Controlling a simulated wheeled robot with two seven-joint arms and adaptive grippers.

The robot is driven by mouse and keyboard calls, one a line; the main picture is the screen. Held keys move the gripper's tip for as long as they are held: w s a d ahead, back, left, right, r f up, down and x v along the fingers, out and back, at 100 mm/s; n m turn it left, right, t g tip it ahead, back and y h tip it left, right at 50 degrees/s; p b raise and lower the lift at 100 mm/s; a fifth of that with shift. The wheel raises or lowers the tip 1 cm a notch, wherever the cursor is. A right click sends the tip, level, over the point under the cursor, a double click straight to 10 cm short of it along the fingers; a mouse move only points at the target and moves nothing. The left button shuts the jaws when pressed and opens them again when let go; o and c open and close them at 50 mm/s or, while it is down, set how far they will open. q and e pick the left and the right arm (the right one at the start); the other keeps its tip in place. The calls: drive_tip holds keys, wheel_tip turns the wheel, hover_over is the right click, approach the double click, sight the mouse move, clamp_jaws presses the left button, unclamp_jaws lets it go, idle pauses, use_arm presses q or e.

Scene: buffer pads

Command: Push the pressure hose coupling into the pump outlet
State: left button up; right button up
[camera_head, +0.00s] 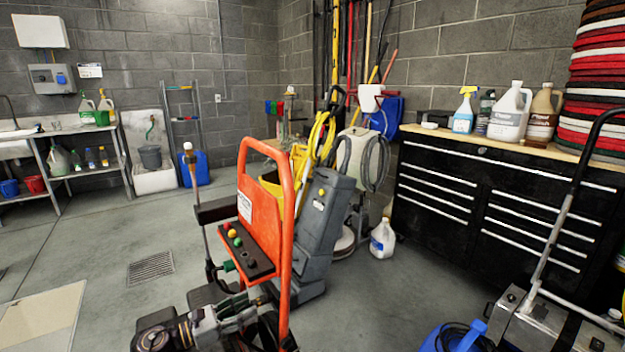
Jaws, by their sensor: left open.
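The orange-framed pressure washer (287,215) stands upright in the lower middle of the head view. Its panel holds a row of coloured nozzles (233,237). My left gripper (256,306) is low in front of the washer, by the lower part of its frame. It is open. Its fingertips overlap dark machine parts, and I cannot tell whether they touch anything. I cannot make out the hose coupling or the pump outlet; they are hidden or too small there. My right gripper is not in view.
A grey floor machine (326,235) stands right behind the washer. A white jug (382,239) is on the floor beside it. A black drawer cabinet (480,195) fills the right side. A blue machine (455,338) is at the bottom right. The floor at left is clear around a drain grate (150,268).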

sight(255, 303)
use_arm(q)
drive_tip(key=x, duration=0.3)
drive_tip(key=shift+f+b, duration=0.1)
drive_tip(key=shift+b, duration=0.3)
drive_tip(key=shift+w+d, duration=0.1)
drive_tip(key=shift+d, duration=0.05)
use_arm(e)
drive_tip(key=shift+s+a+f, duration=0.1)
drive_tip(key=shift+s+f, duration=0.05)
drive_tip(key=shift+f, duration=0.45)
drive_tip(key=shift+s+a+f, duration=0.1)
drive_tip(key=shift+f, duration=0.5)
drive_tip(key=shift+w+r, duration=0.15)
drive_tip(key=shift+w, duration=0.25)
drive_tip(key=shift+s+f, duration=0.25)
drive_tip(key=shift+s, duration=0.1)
use_arm(q)
drive_tip(key=shift+b, duration=0.4)
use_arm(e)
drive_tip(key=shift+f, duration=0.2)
use_arm(q)
drive_tip(key=shift+c, duration=0.2)
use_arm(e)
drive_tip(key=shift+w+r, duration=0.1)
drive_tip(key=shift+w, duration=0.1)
